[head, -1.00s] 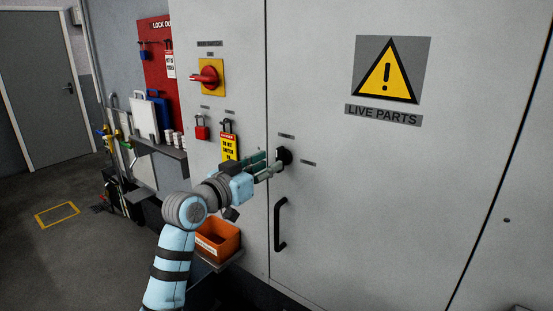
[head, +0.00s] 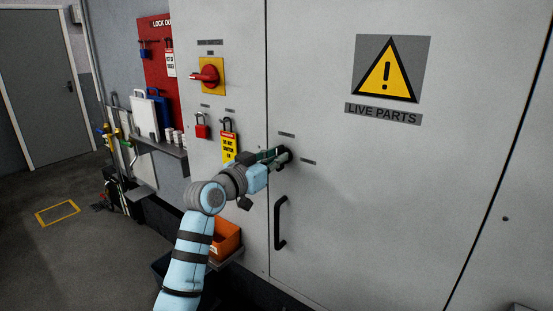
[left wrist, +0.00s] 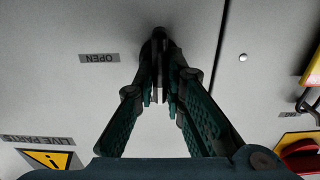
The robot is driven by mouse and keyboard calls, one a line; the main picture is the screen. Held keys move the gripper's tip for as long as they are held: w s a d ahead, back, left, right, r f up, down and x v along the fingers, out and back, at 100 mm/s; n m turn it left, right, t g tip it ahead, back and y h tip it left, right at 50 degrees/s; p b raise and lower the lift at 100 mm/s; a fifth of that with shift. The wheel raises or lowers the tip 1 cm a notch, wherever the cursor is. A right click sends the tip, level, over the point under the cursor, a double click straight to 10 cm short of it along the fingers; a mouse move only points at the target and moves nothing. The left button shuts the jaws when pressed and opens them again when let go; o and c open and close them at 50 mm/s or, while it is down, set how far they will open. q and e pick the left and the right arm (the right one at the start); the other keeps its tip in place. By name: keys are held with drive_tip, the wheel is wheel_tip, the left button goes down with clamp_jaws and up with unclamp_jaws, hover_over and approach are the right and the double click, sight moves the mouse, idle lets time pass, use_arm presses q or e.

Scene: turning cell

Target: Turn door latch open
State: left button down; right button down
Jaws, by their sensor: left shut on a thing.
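The black door latch (head: 286,153) sits on the grey cabinet door near its left edge. My left gripper (head: 279,156) is at the latch, coming from the lower left. In the left wrist view, the gripper's two green-padded fingers (left wrist: 160,88) converge on the latch (left wrist: 158,48) and are shut on it. The fingers hide part of the latch, so I cannot tell its exact angle. My right gripper is not in view.
A black door handle (head: 280,223) stands below the latch. Left of the door seam are a red rotary switch (head: 207,76), a red padlock (head: 201,130) and a yellow tag (head: 228,147). An orange bin (head: 226,238) is partly behind my arm.

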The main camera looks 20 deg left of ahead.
use_arm(q)
drive_tip(key=shift+m, duration=0.4)
drive_tip(key=shift+s+d+f+m+b, duration=0.15)
drive_tip(key=shift+m+b, duration=0.8)
drive_tip(key=shift+m, duration=1.9)
drive_tip(key=shift+w+d+f+m+b, duration=0.1)
drive_tip(key=shift+m+b, duration=0.8)
drive_tip(key=shift+m, duration=1.9)
drive_tip(key=shift+s+d+f+m+b, duration=0.15)
drive_tip(key=shift+m+b, duration=0.8)
drive_tip(key=shift+m, duration=1.9)
drive_tip(key=shift+a, duration=0.1)
drive_tip(key=c, duration=1.7)
unclamp_jaws()
drive_tip(key=shift+o, duration=0.2)
